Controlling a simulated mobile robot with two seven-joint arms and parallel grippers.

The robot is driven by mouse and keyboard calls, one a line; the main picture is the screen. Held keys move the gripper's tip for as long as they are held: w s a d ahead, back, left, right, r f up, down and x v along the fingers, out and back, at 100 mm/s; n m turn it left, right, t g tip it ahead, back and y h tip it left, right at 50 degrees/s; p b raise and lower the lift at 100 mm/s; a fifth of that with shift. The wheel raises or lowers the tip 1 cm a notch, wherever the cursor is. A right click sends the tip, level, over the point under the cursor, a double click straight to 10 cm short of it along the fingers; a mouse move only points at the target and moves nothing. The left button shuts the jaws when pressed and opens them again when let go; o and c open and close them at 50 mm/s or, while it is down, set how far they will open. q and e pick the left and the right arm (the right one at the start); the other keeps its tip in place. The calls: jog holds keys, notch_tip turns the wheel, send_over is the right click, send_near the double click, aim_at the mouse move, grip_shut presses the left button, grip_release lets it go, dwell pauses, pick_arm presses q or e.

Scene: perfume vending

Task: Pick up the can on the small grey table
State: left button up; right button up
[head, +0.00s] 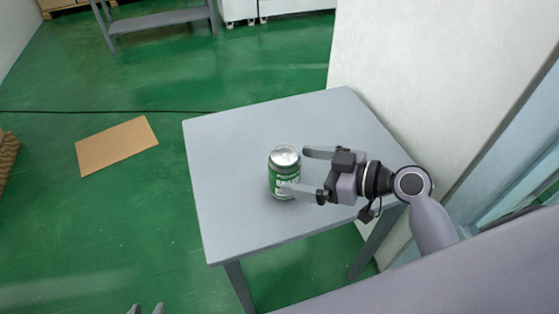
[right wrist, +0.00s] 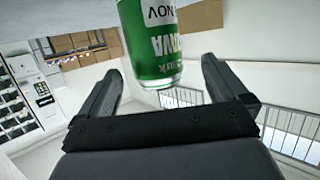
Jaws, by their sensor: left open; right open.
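A green and white can (head: 282,178) with a silver top stands upright on the small grey table (head: 235,225). My right gripper (head: 294,171) comes in from the right with its jaws open. Its lower finger covers part of the can's lower side in the head view. In the right wrist view the can (right wrist: 150,45) shows upside down between the two open fingers, near their tips, with gaps on both sides. My left gripper (head: 146,309) shows only its fingertips at the bottom edge of the head view, open and away from the table.
The rest of the tabletop is clear. A white wall (head: 425,85) stands close along the table's right side. A flat cardboard sheet (head: 116,145) lies on the green floor at left. A grey rack (head: 160,20) stands at the back.

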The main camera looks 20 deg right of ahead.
aim_at(277, 162)
jog(key=shift+p+x, duration=0.5)
jog(key=shift+x, duration=2.95)
jog(key=shift+w+d, duration=0.15)
jog(key=c, duration=1.1)
jog(key=shift+r, duration=0.1)
jog(key=shift+c, duration=1.2)
jog(key=shift+r, duration=0.1)
